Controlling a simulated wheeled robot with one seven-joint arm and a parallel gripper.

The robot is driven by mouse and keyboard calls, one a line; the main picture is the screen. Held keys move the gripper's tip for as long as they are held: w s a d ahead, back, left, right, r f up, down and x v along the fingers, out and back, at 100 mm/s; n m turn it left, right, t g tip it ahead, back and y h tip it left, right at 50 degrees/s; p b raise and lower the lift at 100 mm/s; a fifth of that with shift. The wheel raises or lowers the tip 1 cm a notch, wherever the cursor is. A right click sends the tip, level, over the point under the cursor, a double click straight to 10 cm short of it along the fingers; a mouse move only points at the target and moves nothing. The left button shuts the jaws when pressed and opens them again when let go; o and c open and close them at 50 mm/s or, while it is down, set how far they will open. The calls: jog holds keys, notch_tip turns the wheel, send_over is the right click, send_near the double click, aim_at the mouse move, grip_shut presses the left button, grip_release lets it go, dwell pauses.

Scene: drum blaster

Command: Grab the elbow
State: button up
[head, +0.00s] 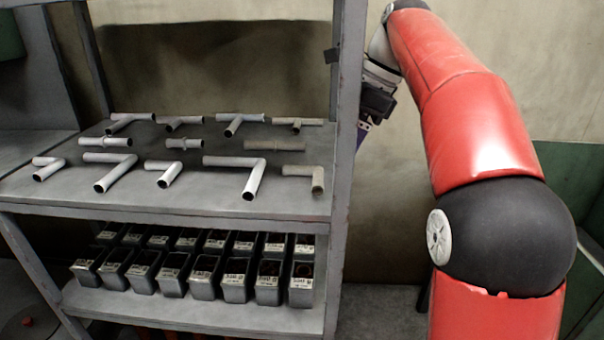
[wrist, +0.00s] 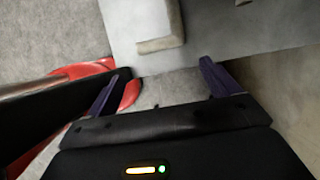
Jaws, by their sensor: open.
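Several pale pipe fittings lie on the upper shelf in the head view. Elbows in the front row include a large white one (head: 252,178), a grey-white one (head: 116,172) and a beige one (head: 317,178) at the right end by the post. The wrist view shows part of a beige-grey elbow (wrist: 172,28) at the top, cut off by the frame; it looks like the right-end one, but I cannot be sure. My gripper (wrist: 160,76) is open and empty, its purple fingers apart, short of the shelf edge. In the head view it is partly hidden behind the right post.
The shelf's right post (head: 346,130) stands between the fittings and my arm. Straight pipes (head: 184,143) lie mid-shelf, tees (head: 238,122) behind. A lower shelf (head: 190,310) holds rows of dark boxes. A green panel (head: 572,175) stands at the right.

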aim_at(327, 184)
jog(key=shift+x, duration=3.85)
jog(key=shift+w+a, duration=0.1)
jog(key=shift+w, duration=0.1)
jog(key=c, duration=0.8)
jog(key=shift+r, duration=0.1)
